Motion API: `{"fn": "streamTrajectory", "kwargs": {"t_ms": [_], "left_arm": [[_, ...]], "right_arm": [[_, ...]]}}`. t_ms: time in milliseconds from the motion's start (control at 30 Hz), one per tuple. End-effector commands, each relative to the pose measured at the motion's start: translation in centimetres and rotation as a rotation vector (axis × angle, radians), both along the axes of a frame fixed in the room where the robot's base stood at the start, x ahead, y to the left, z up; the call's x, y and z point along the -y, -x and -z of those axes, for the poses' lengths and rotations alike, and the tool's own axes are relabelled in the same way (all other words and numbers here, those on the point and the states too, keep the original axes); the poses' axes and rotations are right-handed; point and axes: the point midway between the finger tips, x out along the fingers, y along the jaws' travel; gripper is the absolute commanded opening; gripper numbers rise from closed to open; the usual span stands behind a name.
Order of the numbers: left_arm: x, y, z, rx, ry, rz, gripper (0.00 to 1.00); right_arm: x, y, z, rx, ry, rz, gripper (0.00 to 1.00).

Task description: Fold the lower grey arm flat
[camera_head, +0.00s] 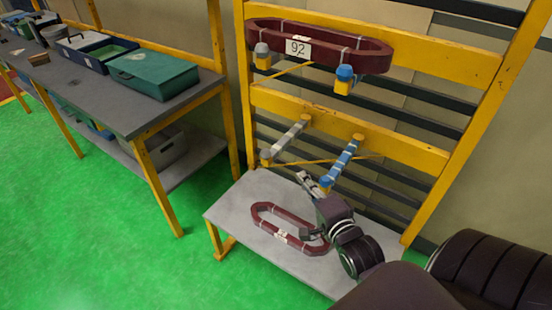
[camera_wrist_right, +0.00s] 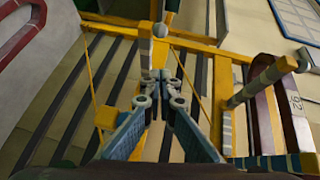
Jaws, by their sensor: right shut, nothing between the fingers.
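The lower grey arm (camera_head: 288,139) sticks out from the yellow rack in the head view, with a yellow block at its near end. In the right wrist view, a grey round end (camera_wrist_right: 160,30) above the fingertips seems to belong to it. My right gripper (camera_head: 303,178) is shut and empty, below and right of the grey arm's near end and close to the lower blue arm (camera_head: 343,160). Its fingers also show in the right wrist view (camera_wrist_right: 160,82), apart from the grey end. My left gripper is not in view.
A dark red coil marked 92 (camera_head: 370,58) hangs on the upper arms of the yellow rack (camera_head: 405,148). Another red coil (camera_head: 262,212) lies on the grey shelf (camera_head: 225,212). A workbench (camera_head: 140,114) with boxes stands left; green floor (camera_head: 100,240) is clear.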

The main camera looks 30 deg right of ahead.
Motion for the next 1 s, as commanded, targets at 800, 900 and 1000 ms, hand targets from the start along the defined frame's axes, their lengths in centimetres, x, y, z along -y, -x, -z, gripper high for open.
{"fn": "streamTrajectory", "kwargs": {"t_ms": [800, 900, 1000], "left_arm": [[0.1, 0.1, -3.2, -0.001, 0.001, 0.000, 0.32], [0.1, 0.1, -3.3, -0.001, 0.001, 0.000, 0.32], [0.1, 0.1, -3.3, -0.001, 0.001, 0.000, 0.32]], "right_arm": [[0.1, -12.3, 1.9, 0.000, 0.000, 0.000, 0.00], [-0.2, -12.7, 2.0, 0.000, 0.000, -0.001, 0.00], [-0.3, -12.8, 2.1, 0.000, 0.001, -0.001, 0.00]]}}
